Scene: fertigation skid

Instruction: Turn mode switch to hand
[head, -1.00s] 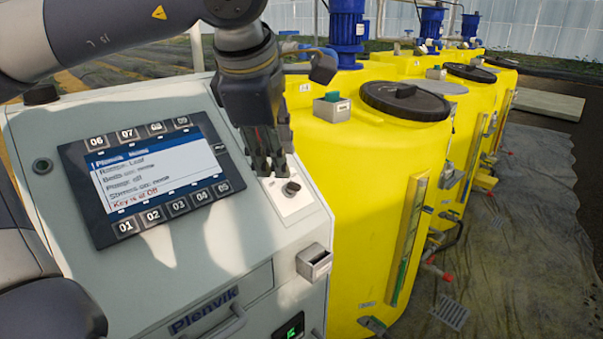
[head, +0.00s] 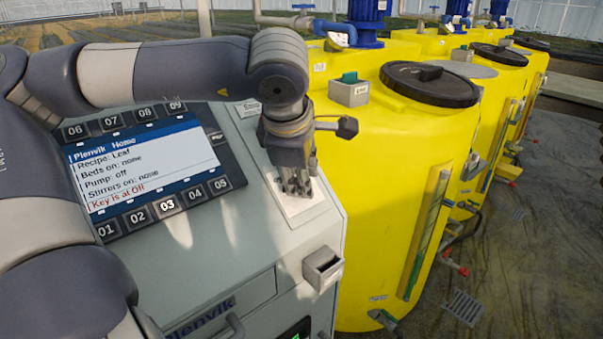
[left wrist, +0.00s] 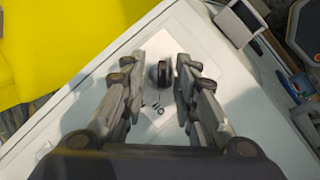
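The mode switch is a dark round knob (left wrist: 165,74) on a white plate (left wrist: 184,48) on top of the control cabinet. In the left wrist view it sits between the fingers of my left gripper (left wrist: 158,88), which are open with a gap on both sides. In the head view my left gripper (head: 297,188) points down over the white plate (head: 303,207) and hides the knob. The cabinet's display (head: 145,166) reads "Key is at Off". My right gripper is not in view.
The grey control cabinet (head: 225,268) carries numbered buttons around the display. A small open holder (head: 323,267) sticks out at its front right corner. A yellow tank (head: 385,190) with a black lid (head: 430,84) stands close to the right.

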